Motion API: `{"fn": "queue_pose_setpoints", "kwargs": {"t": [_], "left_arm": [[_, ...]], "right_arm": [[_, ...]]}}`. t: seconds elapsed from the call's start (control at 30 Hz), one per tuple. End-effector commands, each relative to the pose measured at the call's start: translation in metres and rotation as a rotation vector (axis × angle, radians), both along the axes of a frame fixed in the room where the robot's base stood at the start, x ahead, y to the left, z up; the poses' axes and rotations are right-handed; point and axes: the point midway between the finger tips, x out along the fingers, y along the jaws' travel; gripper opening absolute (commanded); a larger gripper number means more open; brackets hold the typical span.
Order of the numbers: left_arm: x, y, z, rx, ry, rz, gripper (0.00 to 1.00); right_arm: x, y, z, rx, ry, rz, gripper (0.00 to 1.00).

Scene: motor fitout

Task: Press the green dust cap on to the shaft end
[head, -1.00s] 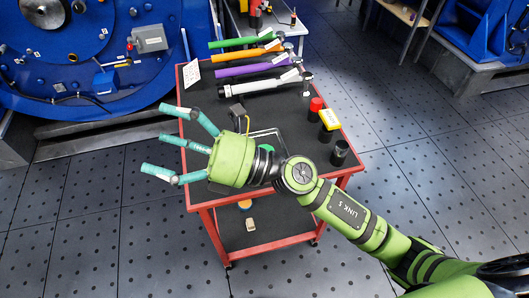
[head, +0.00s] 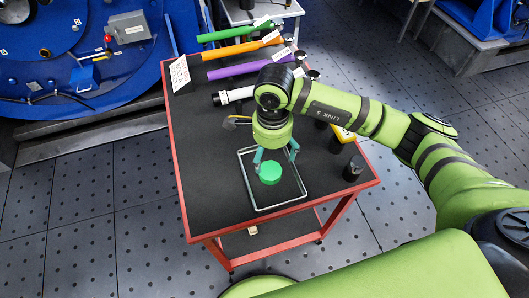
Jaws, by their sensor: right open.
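The green dust cap (head: 270,174) lies in a shallow wire-rimmed tray (head: 249,190) on the red-framed cart. My right gripper (head: 276,160) is open and points down over the tray, its teal fingers spread just above and behind the cap. I cannot tell whether a finger touches the cap. The gripper's body hides the back of the tray. The large blue motor housing (head: 88,60) stands at the left; I cannot make out a shaft end on it for certain. My left gripper is not in view.
The cart's left front top is clear.

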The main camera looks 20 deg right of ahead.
Motion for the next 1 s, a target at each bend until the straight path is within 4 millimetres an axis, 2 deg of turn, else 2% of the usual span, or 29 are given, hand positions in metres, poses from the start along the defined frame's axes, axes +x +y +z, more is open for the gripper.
{"fn": "queue_pose_setpoints", "kwargs": {"t": [0.07, 0.3, 0.4, 0.5, 0.6, 0.8, 0.87, 0.93, 0.97, 1.0], "left_arm": [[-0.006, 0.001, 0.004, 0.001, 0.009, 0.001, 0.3], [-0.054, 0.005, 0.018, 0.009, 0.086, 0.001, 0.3], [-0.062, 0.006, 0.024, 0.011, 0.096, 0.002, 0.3], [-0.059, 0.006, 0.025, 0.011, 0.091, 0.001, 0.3], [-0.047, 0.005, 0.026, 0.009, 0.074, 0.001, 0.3], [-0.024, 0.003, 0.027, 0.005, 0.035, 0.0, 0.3], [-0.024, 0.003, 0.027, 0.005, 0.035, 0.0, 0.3], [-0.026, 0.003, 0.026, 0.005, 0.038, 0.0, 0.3], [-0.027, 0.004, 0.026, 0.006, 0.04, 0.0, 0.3], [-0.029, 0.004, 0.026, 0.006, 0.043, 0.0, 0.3]], "right_arm": [[-0.002, 0.0, -0.006, -0.003, 0.007, 0.0, 0.87], [-0.002, 0.002, -0.033, -0.002, 0.009, -0.001, 0.87], [-0.001, 0.003, -0.05, -0.001, 0.009, -0.002, 0.87], [0.0, 0.003, -0.062, 0.001, 0.005, -0.001, 0.87], [0.0, 0.003, -0.068, 0.001, 0.003, 0.0, 0.87], [0.0, 0.003, -0.069, 0.002, 0.002, 0.0, 0.87], [0.0, 0.003, -0.069, 0.002, 0.002, 0.0, 0.65], [0.0, 0.003, -0.069, 0.002, 0.001, 0.0, 0.47], [0.0, 0.003, -0.069, 0.002, 0.001, 0.0, 0.41], [0.0, 0.003, -0.069, 0.002, 0.002, 0.0, 0.41]]}}
